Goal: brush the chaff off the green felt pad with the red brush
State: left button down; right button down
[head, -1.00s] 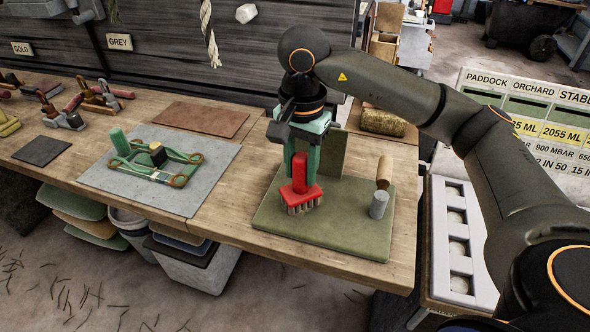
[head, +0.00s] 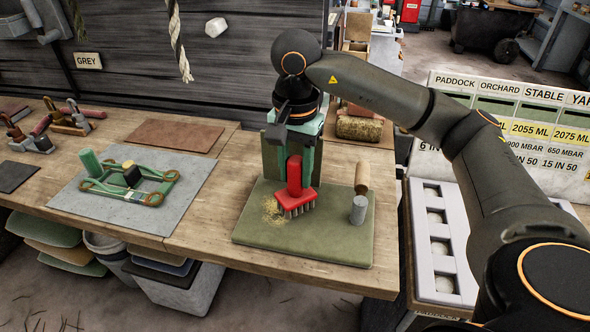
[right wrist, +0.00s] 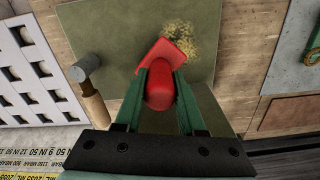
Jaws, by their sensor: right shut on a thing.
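The red brush (head: 295,188) is upright over the green felt pad (head: 305,236), bristles down at or just above its surface. My right gripper (head: 298,165) is shut on the brush's red handle, which also shows between the fingers in the right wrist view (right wrist: 160,90). The chaff (head: 273,209) is a small yellowish patch on the pad, just left of the bristles. In the right wrist view the chaff (right wrist: 181,38) lies beside the brush head's edge. I cannot tell whether the bristles touch the pad. My left gripper is not in view.
A grey mat (head: 195,190) with a green frame (head: 130,178) lies to the left. A white slotted tray (head: 440,250) is right of the bench.

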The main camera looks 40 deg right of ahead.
jog(key=shift+w+a+p, duration=0.15)
jog(key=shift+a+p, duration=0.25)
jog(key=shift+a, duration=2.15)
jog(key=shift+r, duration=0.15)
jog(key=shift+r+p, duration=0.5)
jog(key=shift+r, duration=0.25)
